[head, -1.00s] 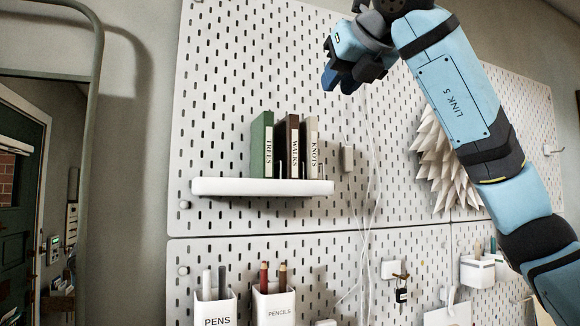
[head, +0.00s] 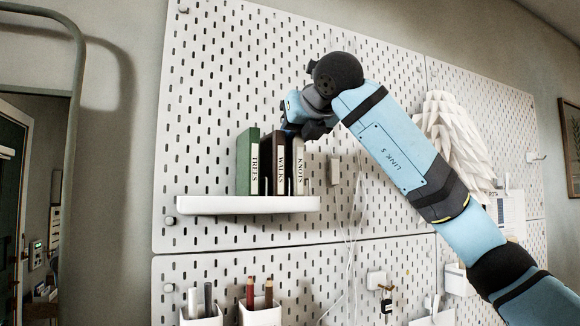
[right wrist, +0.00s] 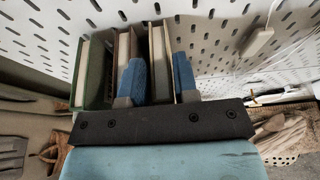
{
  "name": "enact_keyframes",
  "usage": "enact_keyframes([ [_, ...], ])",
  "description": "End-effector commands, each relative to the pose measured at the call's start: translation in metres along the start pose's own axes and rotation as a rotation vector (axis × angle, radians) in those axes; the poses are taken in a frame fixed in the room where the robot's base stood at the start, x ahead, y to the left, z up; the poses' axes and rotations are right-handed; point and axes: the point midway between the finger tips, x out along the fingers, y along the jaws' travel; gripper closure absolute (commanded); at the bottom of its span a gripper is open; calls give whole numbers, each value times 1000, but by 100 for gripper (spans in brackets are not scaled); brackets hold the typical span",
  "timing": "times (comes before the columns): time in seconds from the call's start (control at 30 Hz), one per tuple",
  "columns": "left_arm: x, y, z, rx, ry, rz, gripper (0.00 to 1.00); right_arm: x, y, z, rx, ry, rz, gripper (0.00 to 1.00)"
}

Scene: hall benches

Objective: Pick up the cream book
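The cream book (head: 299,168), labelled KNOTS, stands upright at the right end of a row on a white shelf (head: 250,205). A dark brown book (head: 279,165) labelled WALKS and a green book (head: 248,162) labelled TREES stand to its left. My right gripper (head: 296,130) is at the top of the cream book, partly covering it. In the right wrist view its two blue fingers (right wrist: 159,78) are apart, with the cream book (right wrist: 160,48) showing in the gap between them. I cannot tell whether either finger touches it. My left gripper is not in view.
The shelf hangs on a white pegboard (head: 215,100). A grey box (head: 334,170) with hanging cables is right of the books. Cups of pens (head: 203,305) and pencils (head: 262,308) are below. A white spiky object (head: 450,140) is behind my right arm.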

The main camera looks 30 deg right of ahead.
Motion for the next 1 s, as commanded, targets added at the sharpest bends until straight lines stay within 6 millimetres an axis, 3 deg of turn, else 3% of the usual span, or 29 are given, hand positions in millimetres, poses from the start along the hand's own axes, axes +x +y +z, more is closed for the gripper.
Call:
enact_keyframes([
  [0.1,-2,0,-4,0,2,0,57,10,0,0,0,1,0,72],
  [0.33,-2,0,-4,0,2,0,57,12,0,-1,0,0,0,72],
  [0.37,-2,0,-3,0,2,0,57,12,0,-1,0,0,0,75],
  [0.47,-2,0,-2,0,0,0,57,12,0,-1,0,0,0,98],
  [0.5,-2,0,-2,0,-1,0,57,12,0,-1,0,0,0,100],
  [0.83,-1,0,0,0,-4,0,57,12,0,0,1,0,0,100],
  [1.0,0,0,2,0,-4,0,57,8,0,10,1,-2,0,100],
])
